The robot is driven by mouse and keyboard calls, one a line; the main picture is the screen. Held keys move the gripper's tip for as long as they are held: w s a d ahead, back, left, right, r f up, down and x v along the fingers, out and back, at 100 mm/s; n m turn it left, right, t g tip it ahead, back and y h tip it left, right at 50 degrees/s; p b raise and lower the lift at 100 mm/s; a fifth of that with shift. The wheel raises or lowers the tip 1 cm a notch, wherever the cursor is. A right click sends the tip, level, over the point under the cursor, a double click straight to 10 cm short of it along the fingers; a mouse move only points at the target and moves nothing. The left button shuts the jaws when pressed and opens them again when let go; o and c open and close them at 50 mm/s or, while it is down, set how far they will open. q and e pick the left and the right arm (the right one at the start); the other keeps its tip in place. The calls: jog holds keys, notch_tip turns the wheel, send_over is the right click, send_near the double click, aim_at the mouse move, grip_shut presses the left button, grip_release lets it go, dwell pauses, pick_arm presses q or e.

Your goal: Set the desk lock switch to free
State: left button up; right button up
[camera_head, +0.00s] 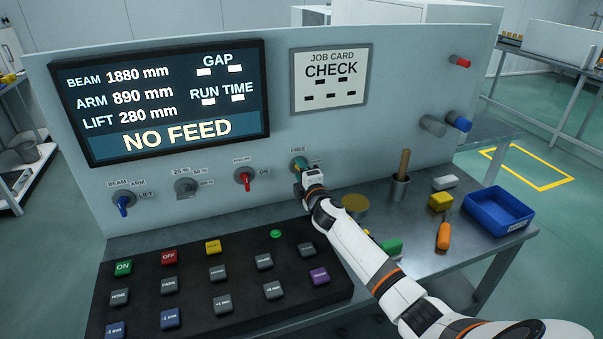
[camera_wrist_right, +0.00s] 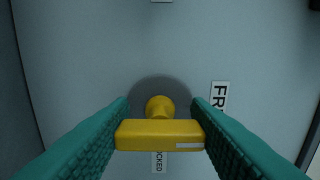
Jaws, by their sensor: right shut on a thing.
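The desk lock switch has a yellow handle (camera_wrist_right: 160,134) on a round knob stem against the pale panel. In the right wrist view a FREE label (camera_wrist_right: 219,97) is to the right of the knob and a LOCKED label (camera_wrist_right: 160,162) is below it. The handle bar lies crosswise, with a white mark near its right end. My right gripper (camera_head: 301,169) is at the switch, below the FREE label (camera_head: 298,150) in the head view, and hides most of it. Its teal fingers are shut on the handle. My left gripper is not in view.
A red knob (camera_head: 244,179), a grey knob (camera_head: 186,187) and a blue knob (camera_head: 123,202) are on the panel to the left. A black button board (camera_head: 200,300) lies below. A wooden-handled tool in a cup (camera_head: 399,190) and a blue tray (camera_head: 499,211) stand to the right.

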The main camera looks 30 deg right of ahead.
jog(key=o, duration=1)
jog(key=v, duration=1.2)
jog(key=shift+s+f, duration=0.1)
